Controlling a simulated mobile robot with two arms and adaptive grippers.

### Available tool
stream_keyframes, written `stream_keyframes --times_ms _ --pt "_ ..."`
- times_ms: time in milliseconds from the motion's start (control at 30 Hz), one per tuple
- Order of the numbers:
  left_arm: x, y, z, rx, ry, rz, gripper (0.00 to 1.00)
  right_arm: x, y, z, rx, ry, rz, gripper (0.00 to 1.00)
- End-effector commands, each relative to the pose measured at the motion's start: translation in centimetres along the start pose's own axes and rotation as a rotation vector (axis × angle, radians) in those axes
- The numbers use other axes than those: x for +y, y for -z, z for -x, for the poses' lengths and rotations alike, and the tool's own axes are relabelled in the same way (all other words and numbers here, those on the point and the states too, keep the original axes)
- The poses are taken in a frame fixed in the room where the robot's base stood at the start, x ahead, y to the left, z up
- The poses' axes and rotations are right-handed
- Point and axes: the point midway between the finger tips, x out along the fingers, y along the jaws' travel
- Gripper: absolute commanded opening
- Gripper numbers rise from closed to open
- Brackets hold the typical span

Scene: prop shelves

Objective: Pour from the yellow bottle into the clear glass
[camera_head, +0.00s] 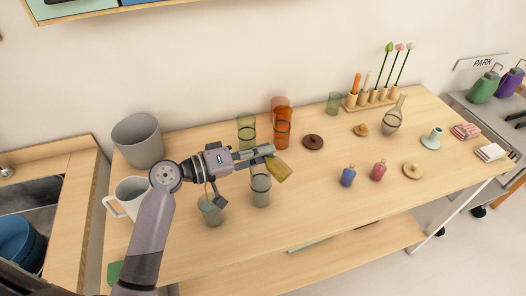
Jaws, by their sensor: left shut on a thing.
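My left gripper (262,152) is shut on the yellow bottle (281,172), which is tilted with its lower part pointing down to the right. The bottle is above and to the right of a clear glass (261,192) standing on the table. The gripper and bottle hide part of that glass's rim. A second greyish clear glass (210,213) stands nearer the front left, below my left wrist. I cannot see any liquid stream. My right gripper is not in view.
Green glasses (246,127) and orange glasses (282,128) stand behind the gripper. A grey bin (138,141) and a white pitcher (131,193) are at the left. The table's (310,225) front middle is clear.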

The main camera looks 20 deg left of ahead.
Motion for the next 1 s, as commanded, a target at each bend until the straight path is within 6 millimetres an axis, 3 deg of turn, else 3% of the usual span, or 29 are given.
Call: stream_keyframes --times_ms 1000 --pt "-0.24 -0.11 -0.02 0.004 -0.016 0.039 0.00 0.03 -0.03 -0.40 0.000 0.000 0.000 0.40"
